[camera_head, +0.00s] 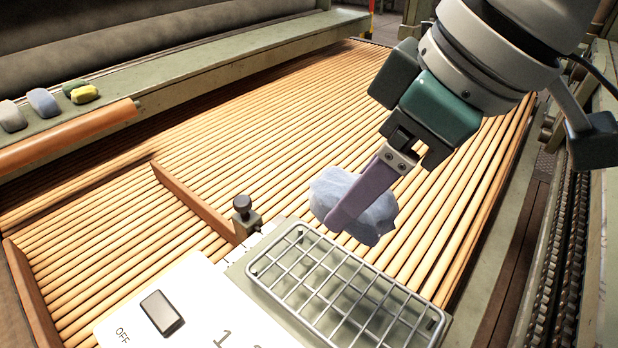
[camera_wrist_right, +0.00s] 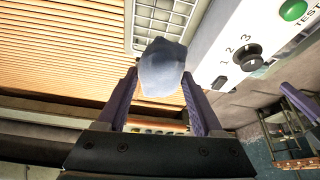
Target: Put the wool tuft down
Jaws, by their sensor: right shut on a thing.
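A pale blue-grey wool tuft (camera_head: 371,215) is held between the purple fingers of my right gripper (camera_head: 345,212), above the wooden slats beside the wire tray. In the right wrist view the tuft (camera_wrist_right: 161,70) sits between the two fingertips of the gripper (camera_wrist_right: 162,85). The tuft hides part of what lies behind it. My left gripper does not show in either view.
A wire-grid tray (camera_head: 290,238) sits by a white control panel (camera_head: 190,300) with a switch. Wooden slats (camera_head: 250,110) fill the middle. Several coloured tufts, one yellow (camera_head: 85,94), lie on a ledge at left. A chain runs along the right edge.

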